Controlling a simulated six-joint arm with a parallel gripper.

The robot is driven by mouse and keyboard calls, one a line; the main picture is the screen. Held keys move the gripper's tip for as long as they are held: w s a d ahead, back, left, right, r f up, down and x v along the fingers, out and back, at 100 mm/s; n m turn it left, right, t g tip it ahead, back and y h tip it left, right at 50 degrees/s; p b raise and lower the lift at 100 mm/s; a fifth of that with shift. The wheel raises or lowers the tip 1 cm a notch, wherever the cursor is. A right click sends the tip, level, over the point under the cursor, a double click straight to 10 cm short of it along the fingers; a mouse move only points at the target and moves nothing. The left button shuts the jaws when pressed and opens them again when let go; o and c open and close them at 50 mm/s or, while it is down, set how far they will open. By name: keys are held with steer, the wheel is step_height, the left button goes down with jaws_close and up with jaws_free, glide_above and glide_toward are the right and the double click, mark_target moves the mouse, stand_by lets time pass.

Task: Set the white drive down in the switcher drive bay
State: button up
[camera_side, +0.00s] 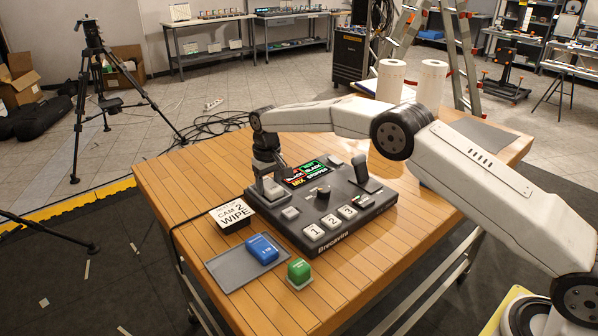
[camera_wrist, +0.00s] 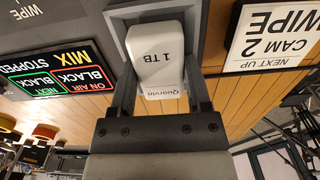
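The white drive, marked 1 TB (camera_wrist: 163,62), is between the two fingers of my gripper (camera_wrist: 160,50) in the wrist view. Both fingertips appear to press on its sides. The square grey rim of the switcher drive bay (camera_wrist: 117,32) surrounds the drive there. I cannot tell whether the drive is fully seated. In the side view my gripper (camera_side: 270,188) points down over the back left corner of the dark switcher (camera_side: 322,205).
The CAM 2 WIPE card (camera_side: 232,214) is close left of my gripper. A lit display (camera_side: 307,172) and a raised lever (camera_side: 366,174) rise on the switcher.

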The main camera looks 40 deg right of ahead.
mark_target(269, 184)
steer(key=shift+o, duration=0.4)
step_height(269, 184, up, 11)
stand_by(1.7)
steer(key=shift+s+d, duration=0.1)
steer(key=shift+s, duration=0.05)
stand_by(0.4)
steer(key=s+d+f+t, duration=0.1)
steer(key=s+d+f, duration=0.1)
steer(key=s, duration=0.9)
steer(key=s+d+f, duration=0.2)
steer(key=s, duration=1)
steer(key=s+d+f+t, duration=0.1)
steer(key=s+f, duration=0.2)
steer(key=s, duration=0.9)
steer(key=shift+d+t, duration=0.3)
steer(key=shift+d, duration=0.1)
